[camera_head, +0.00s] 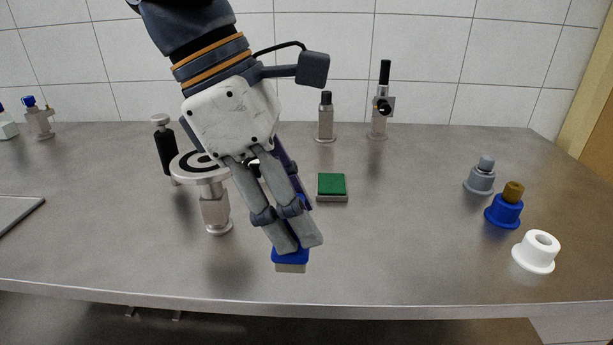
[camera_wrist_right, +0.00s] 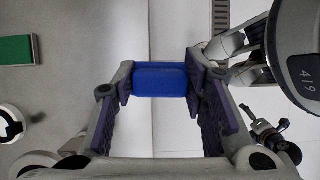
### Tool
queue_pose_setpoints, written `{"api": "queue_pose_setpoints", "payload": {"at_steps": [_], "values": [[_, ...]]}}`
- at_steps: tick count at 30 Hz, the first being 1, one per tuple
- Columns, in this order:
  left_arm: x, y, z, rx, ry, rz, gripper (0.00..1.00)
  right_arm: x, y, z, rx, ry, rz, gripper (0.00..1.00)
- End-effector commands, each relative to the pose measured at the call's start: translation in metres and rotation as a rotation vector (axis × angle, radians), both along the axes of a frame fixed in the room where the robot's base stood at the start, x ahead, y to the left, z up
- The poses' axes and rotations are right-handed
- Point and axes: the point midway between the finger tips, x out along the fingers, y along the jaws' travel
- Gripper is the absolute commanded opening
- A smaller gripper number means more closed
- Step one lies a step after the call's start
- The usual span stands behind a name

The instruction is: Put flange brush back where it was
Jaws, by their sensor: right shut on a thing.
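My right gripper (camera_head: 297,246) is shut on a blue block with a pale underside (camera_head: 290,257), which I take to be the flange brush. In the right wrist view the blue block (camera_wrist_right: 160,81) sits between the two fingertips (camera_wrist_right: 160,80). In the head view it is over the front part of the table, and I cannot tell whether its underside touches the top. The fingers hide its upper part. A green-topped block with a grey base (camera_head: 331,186) lies behind it to the right. My left gripper is not in view.
A round disc on a metal stand (camera_head: 215,212) is close left of my right gripper. A grey holder (camera_head: 481,178), a blue holder with a brown top (camera_head: 504,211) and a white ring holder (camera_head: 535,254) stand at the right. The table (camera_head: 410,240) is clear between.

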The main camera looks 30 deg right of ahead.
Motion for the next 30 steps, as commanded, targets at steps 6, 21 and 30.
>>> {"api": "queue_pose_setpoints", "payload": {"at_steps": [6,21,30], "values": [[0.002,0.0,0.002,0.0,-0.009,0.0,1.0,0.008,-0.009,0.002,-0.01,-0.013,0.026,0.13],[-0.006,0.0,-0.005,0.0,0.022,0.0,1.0,0.089,-0.09,-0.083,-0.005,-0.003,0.027,0.13],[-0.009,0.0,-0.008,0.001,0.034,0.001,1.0,0.095,-0.098,-0.124,-0.005,-0.005,0.026,0.13]]}}
